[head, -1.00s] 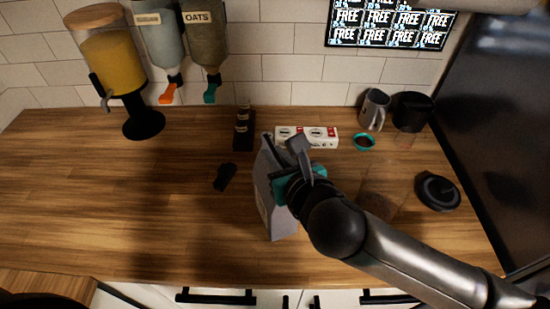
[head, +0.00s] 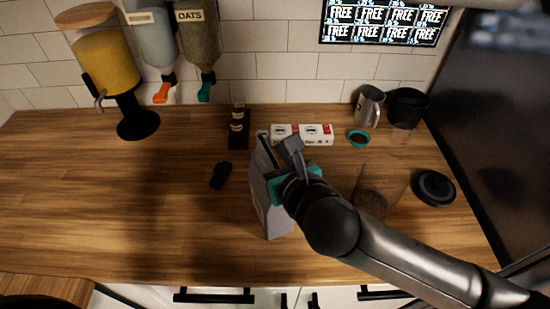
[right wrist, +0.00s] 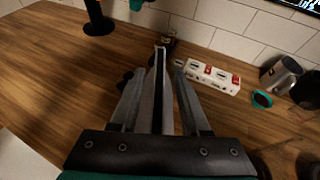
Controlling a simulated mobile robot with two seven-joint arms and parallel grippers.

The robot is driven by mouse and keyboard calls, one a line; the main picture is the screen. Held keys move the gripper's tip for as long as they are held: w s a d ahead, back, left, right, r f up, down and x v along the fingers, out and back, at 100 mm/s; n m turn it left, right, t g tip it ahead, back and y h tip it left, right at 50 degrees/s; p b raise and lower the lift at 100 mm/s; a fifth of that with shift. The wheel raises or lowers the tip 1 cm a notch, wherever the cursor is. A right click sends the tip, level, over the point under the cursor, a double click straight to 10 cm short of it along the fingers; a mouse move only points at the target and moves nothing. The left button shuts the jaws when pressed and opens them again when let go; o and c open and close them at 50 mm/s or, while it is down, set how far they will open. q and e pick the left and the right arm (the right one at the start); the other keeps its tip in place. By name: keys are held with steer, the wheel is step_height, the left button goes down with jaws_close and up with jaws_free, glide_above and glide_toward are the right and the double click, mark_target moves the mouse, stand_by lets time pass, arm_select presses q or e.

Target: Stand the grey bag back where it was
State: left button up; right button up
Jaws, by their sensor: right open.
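The grey bag (head: 267,203) stands upright on the wooden counter, near the middle of the head view. My right gripper (head: 290,150) is at the top of the bag, coming in from the right. In the right wrist view the bag (right wrist: 159,95) shows edge-on as a thin strip between the two fingers of my right gripper (right wrist: 160,100). The fingers are apart, with a gap visible on the bag's right side. Part of the bag's right side is hidden by my gripper and arm in the head view. My left gripper is not in view.
A white power strip (head: 302,134) and a dark bottle holder (head: 239,128) lie behind the bag. A small black object (head: 221,176) is to its left.

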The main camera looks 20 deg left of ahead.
steer(key=p+v, duration=0.2)
steer(key=v, duration=1)
steer(key=shift+p, duration=0.3)
